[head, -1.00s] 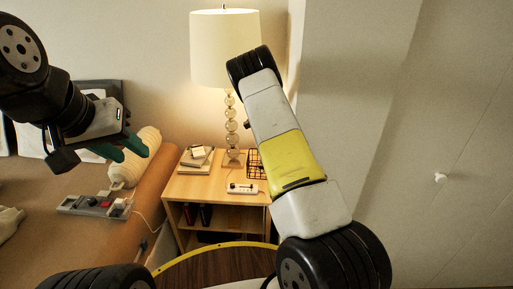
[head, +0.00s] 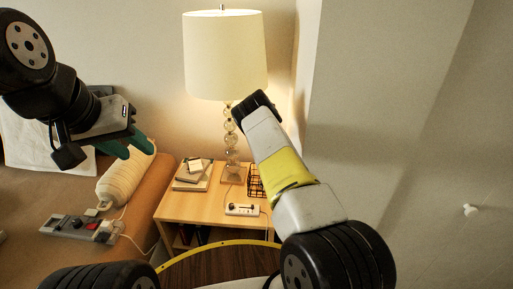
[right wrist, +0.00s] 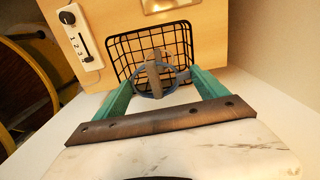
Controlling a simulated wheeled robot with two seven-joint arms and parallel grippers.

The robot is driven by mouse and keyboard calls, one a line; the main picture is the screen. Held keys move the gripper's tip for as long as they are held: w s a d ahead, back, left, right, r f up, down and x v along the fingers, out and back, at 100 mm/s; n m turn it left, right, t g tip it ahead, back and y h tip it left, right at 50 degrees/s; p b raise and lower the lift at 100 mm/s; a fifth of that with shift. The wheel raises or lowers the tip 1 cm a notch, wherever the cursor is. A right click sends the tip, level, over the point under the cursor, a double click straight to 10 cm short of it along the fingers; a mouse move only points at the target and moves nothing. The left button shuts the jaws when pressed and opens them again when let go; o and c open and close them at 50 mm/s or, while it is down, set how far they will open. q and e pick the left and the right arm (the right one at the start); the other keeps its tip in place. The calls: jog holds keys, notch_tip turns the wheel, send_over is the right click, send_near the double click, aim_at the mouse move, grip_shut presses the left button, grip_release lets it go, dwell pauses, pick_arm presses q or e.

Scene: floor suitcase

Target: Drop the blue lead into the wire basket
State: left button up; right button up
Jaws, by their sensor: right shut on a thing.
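The blue lead (right wrist: 136,84) shows in the right wrist view as a thin loop with a grey-brown piece across it, between the green fingers of my right gripper (right wrist: 165,88). My right gripper is shut on the lead. The black wire basket (right wrist: 118,46) is just beyond the fingers, behind the lead in that view. In the head view the basket (head: 254,181) is partly hidden by my right arm, which also hides the right gripper and lead. My left gripper (head: 128,149) is over the bed at the left, its green fingers apart and empty.
A grey control box (head: 82,228) and a cream roll (head: 122,182) lie on the bed. A wall stands close at right.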

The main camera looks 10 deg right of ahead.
jog(key=shift+f, duration=2.15)
jog(key=o, duration=1.3)
jog(key=shift+c, duration=0.2)
notch_tip(320, 180, up, 8)
jog(key=shift+f, duration=0.25)
